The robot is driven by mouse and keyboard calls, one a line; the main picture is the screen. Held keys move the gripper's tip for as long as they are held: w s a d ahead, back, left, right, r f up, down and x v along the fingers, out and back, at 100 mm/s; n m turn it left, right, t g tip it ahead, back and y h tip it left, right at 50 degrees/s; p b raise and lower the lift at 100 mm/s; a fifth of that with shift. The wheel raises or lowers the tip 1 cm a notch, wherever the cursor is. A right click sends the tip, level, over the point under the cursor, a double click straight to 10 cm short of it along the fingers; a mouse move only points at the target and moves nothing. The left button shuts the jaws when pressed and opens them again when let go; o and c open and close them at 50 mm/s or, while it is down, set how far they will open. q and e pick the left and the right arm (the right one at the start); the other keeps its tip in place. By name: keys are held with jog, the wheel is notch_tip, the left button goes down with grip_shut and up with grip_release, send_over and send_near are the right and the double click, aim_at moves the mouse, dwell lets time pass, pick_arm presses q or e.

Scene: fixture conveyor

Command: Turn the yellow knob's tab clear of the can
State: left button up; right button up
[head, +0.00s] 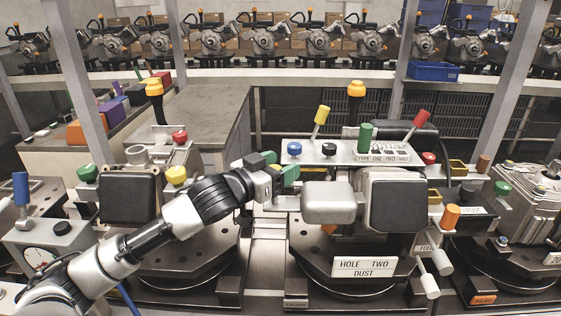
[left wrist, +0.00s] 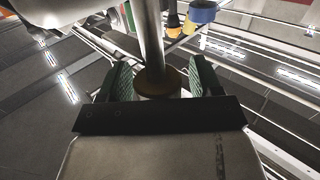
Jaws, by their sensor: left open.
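My left gripper (head: 278,167) reaches in from the left, its green fingers spread, above the gap left of a rounded silver can-like body (head: 328,203) on the middle fixture. In the left wrist view, the open fingers (left wrist: 157,82) stand on either side of a grey post (left wrist: 150,38) with a dark brownish-yellow disc (left wrist: 160,82) at its end. I cannot tell whether they touch it. Yellow parts include a round knob (head: 177,174) on the left fixture and a tilted handle (head: 321,115) behind the can-like body. No tab can be made out. My right gripper is not in view.
A silver panel (head: 385,155) behind the gripper carries blue, black and green knobs. A black block (head: 398,205) stands right of the can-like body. Grey uprights stand at both sides. Several machines line the back conveyor.

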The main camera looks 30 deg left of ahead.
pick_arm(q)
jog(key=shift+w, duration=0.2)
jog(key=c, duration=0.9)
